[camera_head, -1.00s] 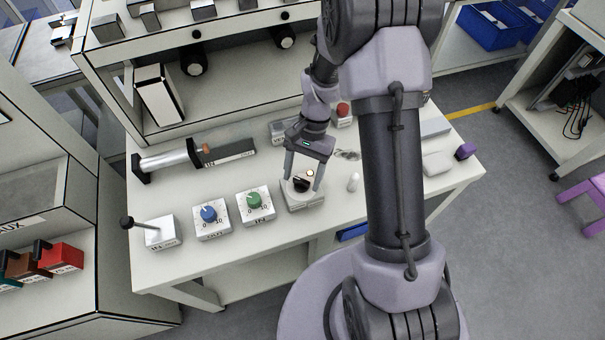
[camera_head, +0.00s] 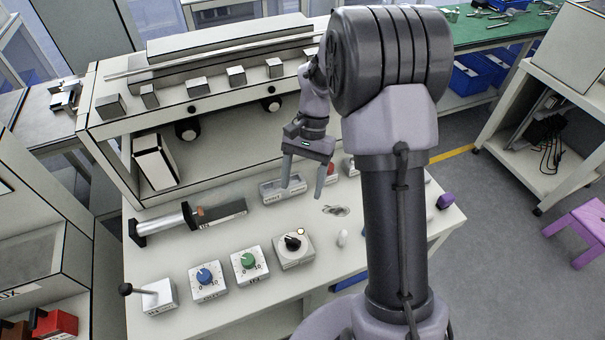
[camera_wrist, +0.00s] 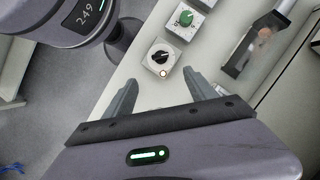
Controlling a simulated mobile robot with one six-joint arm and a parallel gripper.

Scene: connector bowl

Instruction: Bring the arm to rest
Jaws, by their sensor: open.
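My gripper (camera_head: 303,190) is open and empty, raised above the workbench (camera_head: 240,220), with its two fingers pointing down. Below and in front of it sits a white box with a black rotary knob (camera_head: 292,243) and a small lit lamp. The fingers are clear of this knob box. In the wrist view my open fingers (camera_wrist: 165,100) show with nothing between them. The black knob box (camera_wrist: 160,58) lies beyond them, with the green knob box (camera_wrist: 186,18) further off.
A blue knob box (camera_head: 206,279), green knob box (camera_head: 247,262) and lever box (camera_head: 154,296) line the bench front. A cylinder device (camera_head: 165,223) and a grey tray (camera_head: 282,190) lie behind. A shelf (camera_head: 215,95) with metal blocks stands at the back. A purple stool (camera_head: 580,225) is right.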

